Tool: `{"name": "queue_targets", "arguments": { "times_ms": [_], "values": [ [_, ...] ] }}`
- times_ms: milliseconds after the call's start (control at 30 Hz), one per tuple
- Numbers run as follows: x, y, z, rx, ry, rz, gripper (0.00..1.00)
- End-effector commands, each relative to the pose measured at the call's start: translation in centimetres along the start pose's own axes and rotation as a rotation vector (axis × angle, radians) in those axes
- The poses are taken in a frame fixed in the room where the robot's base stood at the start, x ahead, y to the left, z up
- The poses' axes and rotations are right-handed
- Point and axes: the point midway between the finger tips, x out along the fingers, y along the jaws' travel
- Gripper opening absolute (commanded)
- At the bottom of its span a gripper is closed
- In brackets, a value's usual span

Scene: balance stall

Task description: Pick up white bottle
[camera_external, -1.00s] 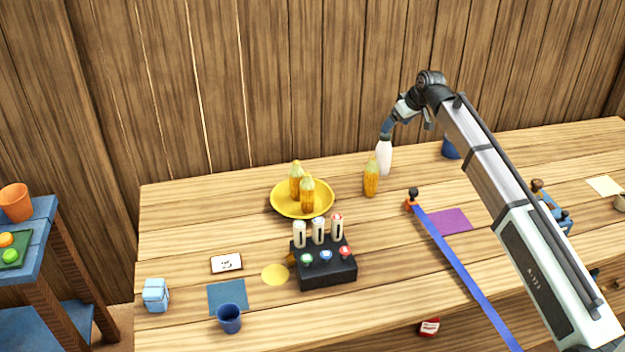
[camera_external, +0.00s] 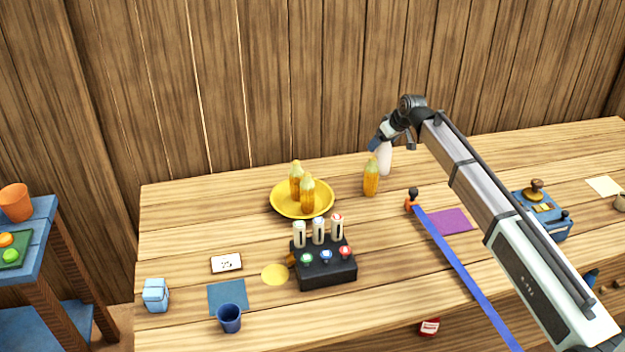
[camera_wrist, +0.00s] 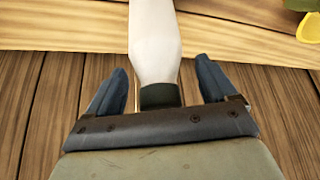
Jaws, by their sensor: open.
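The white bottle (camera_external: 385,160) stands upright on the table near the back wall, right of a yellow corn-shaped bottle (camera_external: 371,178). My gripper (camera_external: 377,146) is at the top of the white bottle and hides part of it. In the wrist view my gripper (camera_wrist: 160,78) is open, with one blue-grey finger on each side of the white bottle (camera_wrist: 154,45). The bottle's dark end (camera_wrist: 160,95) lies between the fingers, close to the palm. A gap shows between each finger and the bottle. The bottle's far end is cut off by the frame.
A yellow plate (camera_external: 283,209) with yellow bottles stands to the left. A small orange figure (camera_external: 411,202) and a purple mat (camera_external: 455,221) are in front. A blue machine (camera_external: 548,222) is at right. A black rack (camera_external: 325,272) stands near the front. The back wall is close.

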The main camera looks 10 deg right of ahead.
Motion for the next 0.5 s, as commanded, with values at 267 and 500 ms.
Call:
{"name": "queue_targets", "arguments": {
  "times_ms": [267,500],
  "values": [
    [0.75,0.0,0.01,0.0,0.001,0.0,0.85],
    [0.72,0.02,0.01,0.0,0.0,0.0,0.65]
  ]
}}
